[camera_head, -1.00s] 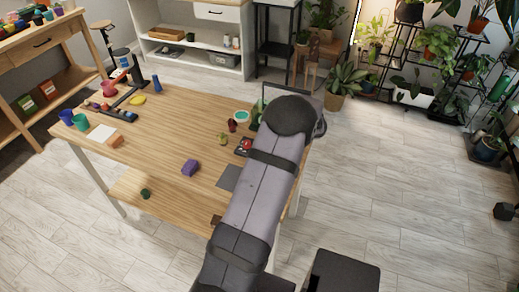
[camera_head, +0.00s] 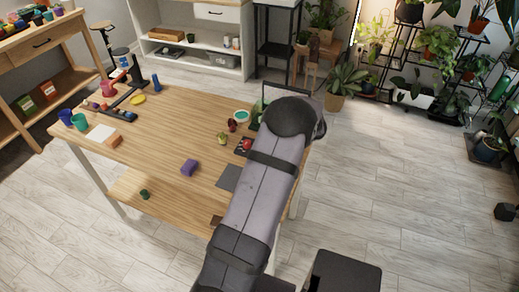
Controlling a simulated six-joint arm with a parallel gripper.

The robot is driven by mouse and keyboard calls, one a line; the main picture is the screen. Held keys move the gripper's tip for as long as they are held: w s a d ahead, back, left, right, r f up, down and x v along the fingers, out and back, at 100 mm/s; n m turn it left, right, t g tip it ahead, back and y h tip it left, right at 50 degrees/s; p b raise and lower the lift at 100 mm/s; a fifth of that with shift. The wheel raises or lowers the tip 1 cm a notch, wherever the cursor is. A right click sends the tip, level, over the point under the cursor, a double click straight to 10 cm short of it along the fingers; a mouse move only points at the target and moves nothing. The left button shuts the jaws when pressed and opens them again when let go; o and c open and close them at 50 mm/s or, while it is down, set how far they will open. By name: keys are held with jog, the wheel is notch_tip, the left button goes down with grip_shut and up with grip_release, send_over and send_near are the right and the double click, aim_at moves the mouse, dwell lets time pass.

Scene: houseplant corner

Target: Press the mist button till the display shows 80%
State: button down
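My arm reaches over the right end of the wooden table (camera_head: 165,140), and its upper links cover much of that end. My gripper is not visible; it is hidden behind the arm. A small dark device with a red part (camera_head: 245,146) sits at the arm's left edge, partly covered by it. I cannot tell whether the red part is the mist button. A dark-framed panel (camera_head: 283,87) stands behind the arm's elbow at the table's far right corner, mostly hidden. No readable percentage display shows.
A purple block (camera_head: 189,167), a yellow-green item (camera_head: 222,138), a dark red item (camera_head: 232,125) and a teal-rimmed round item (camera_head: 242,116) lie left of the arm. A grey flat pad (camera_head: 229,178) lies beside it. The table's middle is mostly clear.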

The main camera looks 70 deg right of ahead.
jog(key=shift+f+b, duration=0.5)
jog(key=shift+f, duration=0.05)
dwell(0.5)
dwell(0.4)
jog(key=shift+r+p, duration=0.65)
jog(key=shift+r, duration=0.3)
jog(key=shift+r+p, duration=1.7)
jog(key=shift+r, duration=0.85)
jog(key=shift+w, duration=0.1)
